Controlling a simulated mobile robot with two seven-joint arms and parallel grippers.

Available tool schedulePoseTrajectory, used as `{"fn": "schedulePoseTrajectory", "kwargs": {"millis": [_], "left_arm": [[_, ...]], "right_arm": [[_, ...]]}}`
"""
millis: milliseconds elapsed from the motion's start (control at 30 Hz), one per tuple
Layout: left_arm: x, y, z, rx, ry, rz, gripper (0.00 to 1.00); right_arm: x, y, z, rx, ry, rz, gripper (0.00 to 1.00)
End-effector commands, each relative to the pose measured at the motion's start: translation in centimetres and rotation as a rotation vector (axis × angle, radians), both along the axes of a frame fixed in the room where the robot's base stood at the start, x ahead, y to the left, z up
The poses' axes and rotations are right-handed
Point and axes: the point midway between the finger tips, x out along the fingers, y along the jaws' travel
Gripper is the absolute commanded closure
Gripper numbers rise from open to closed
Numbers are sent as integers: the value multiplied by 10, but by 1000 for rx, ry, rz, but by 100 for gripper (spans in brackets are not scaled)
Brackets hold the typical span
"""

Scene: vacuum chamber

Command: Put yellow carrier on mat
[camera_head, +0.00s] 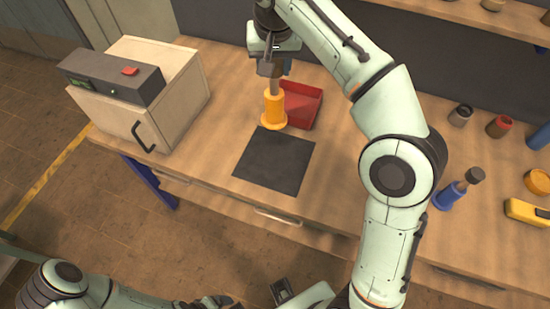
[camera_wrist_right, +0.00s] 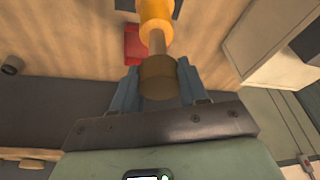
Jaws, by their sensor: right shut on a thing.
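The yellow carrier (camera_head: 273,106) hangs upright below my right gripper (camera_head: 275,70), with a brown stem and top. In the right wrist view, the carrier (camera_wrist_right: 155,18) points away from the camera, and the fingers of the right gripper (camera_wrist_right: 157,68) are shut on its brown top. The dark square mat (camera_head: 273,162) lies on the bench, its surface bare. The carrier's flared base shows at the mat's far edge in the head view; I cannot tell its height.
A red tray (camera_head: 303,104) stands right behind the carrier. A beige box with a dark control unit (camera_head: 112,78) stands at the left. Several jars, a blue-based carrier (camera_head: 447,197) and a yellow meter (camera_head: 526,212) stand at the right.

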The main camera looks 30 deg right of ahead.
Motion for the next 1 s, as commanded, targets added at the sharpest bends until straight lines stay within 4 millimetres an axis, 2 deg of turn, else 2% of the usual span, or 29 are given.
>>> {"fn": "schedulePoseTrajectory", "kwargs": {"millis": [167, 233, 433, 700, 833, 1000], "left_arm": [[-2, 0, -4, 0, 2, 0, 11], [-5, 0, -10, 0, 6, 0, 11], [-15, 0, -33, 0, 17, 1, 11], [-21, 0, -52, 0, 25, 0, 11], [-22, 0, -56, 0, 26, 0, 11], [-23, 0, -58, 0, 26, 0, 11]], "right_arm": [[8, -9, -15, -1, -4, 7, 100], [9, -9, -27, -2, -4, 7, 100], [8, -9, -78, -2, -1, 8, 100], [8, -9, -141, -1, -3, 7, 100], [8, -9, -159, -2, -5, 8, 100], [9, -9, -169, -2, -6, 8, 100]]}}
